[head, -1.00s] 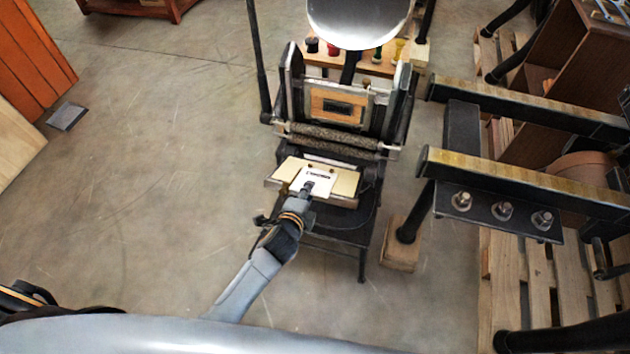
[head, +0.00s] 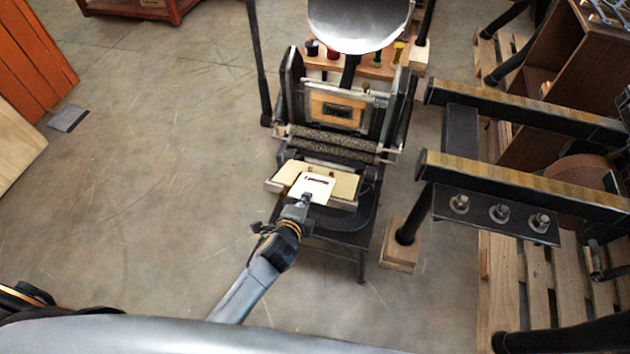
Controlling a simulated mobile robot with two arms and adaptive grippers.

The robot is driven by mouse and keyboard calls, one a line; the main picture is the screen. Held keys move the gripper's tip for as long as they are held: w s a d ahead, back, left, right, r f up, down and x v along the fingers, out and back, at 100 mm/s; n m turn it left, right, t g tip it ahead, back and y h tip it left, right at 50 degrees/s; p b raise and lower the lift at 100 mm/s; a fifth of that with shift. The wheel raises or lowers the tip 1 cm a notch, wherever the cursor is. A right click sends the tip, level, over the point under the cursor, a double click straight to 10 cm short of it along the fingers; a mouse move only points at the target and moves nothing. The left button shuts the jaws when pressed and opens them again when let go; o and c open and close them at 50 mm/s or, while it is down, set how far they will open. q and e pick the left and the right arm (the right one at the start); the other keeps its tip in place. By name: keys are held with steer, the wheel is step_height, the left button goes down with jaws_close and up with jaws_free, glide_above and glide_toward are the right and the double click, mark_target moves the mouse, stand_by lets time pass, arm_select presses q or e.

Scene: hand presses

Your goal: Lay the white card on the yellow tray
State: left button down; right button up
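The white card (head: 312,187) has a dark printed mark near its far edge. It overlaps the near edge of the pale yellow bed (head: 345,187) of a black hand press; I cannot tell whether it touches the bed. My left gripper (head: 306,198) is at the card's near edge and appears shut on it. The fingertips are small and partly hidden by the card. I see no separate yellow tray apart from this bed. My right gripper is not in view.
The press has dark rollers (head: 335,143) behind the bed and a round metal disc (head: 358,22) above. A larger frame with brass-topped rails (head: 520,178) stands at right beside wooden pallets (head: 535,290). Open floor (head: 150,190) lies to the left.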

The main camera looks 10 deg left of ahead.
arm_select(q)
steer(key=s+r+p, duration=0.4)
steer(key=r+p, duration=0.1)
steer(key=shift+a, duration=0.2)
stand_by(0.4)
steer(key=shift+w, duration=0.1)
